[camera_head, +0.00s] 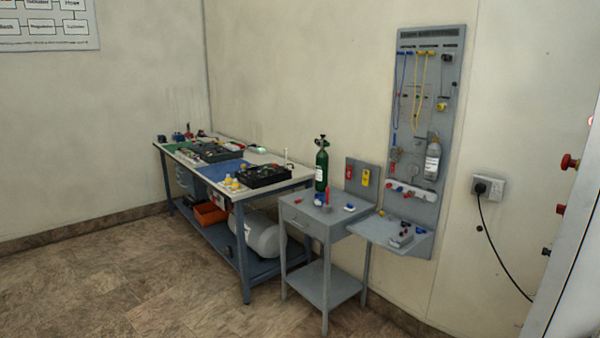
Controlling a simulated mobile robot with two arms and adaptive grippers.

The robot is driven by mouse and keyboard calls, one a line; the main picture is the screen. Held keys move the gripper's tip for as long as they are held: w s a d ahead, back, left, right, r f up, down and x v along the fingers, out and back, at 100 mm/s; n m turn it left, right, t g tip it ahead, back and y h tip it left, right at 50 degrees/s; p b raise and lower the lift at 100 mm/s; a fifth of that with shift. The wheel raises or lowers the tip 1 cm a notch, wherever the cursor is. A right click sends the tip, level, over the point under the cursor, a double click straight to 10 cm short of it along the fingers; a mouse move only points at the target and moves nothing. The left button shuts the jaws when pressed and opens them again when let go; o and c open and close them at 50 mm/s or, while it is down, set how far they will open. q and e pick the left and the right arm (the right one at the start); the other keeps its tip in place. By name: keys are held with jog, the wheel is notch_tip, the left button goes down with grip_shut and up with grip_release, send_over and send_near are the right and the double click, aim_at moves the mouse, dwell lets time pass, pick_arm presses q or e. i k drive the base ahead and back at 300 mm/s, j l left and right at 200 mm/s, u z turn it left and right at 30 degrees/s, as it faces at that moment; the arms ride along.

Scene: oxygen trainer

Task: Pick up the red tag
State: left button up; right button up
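A small red tag (349,172) hangs on the upright grey panel (352,187) at the back of the small grey side table. A yellow tag (365,177) hangs just to its right on the same panel. The red tag is small in this view and its print cannot be read. Neither of my grippers shows in the head view.
The small grey table (315,213) carries a green cylinder (321,168) and small parts. A long workbench (230,170) stands to the left. A tall grey wall board (405,125) with a shelf (385,230) stands to the right. The floor (130,275) in front is clear.

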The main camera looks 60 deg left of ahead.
aim_at(348, 171)
jog(key=u, duration=1.5)
jog(key=i+j+u, duration=0.55)
jog(key=i, duration=0.15)
jog(key=i+u, duration=0.25)
jog(key=i+j, duration=0.15)
jog(key=i, duration=0.45)
jog(key=i+j, duration=0.15)
jog(key=i, duration=0.45)
jog(key=i+j, duration=0.2)
jog(key=i, duration=0.4)
